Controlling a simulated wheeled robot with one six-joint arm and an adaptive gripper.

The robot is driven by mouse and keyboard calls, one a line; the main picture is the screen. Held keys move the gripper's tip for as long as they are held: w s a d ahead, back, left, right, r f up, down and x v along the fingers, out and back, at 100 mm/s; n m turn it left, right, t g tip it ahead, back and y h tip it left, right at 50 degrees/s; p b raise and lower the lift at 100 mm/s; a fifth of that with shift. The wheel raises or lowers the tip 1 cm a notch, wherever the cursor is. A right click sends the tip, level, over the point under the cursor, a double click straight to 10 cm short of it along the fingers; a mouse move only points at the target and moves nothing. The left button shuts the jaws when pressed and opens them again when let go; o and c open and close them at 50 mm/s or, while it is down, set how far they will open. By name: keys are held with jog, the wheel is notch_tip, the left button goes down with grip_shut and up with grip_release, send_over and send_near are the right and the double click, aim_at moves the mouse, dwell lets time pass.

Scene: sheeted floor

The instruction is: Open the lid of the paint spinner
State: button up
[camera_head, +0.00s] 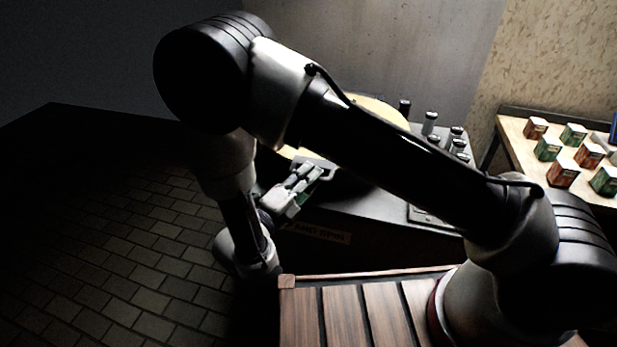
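The paint spinner (355,215) is a dark, box-like machine with a lettered label on its front. A pale yellow round part (383,108), seemingly its lid, shows on top, largely hidden behind my arm. I cannot tell for sure whether the lid is raised. A grey handle-like piece (322,163) shows at the near edge of the round part. My gripper (312,174) is at this edge, close to the handle-like piece. Whether it touches or grips the piece is too small to tell.
Several small bottles (429,123) stand on the machine's right side, near a flat panel (428,217). A table (514,128) at the right holds several small coloured boxes (548,147). A slatted wooden surface (345,315) lies in front. Tiled floor (130,245) is open at the left.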

grip_shut()
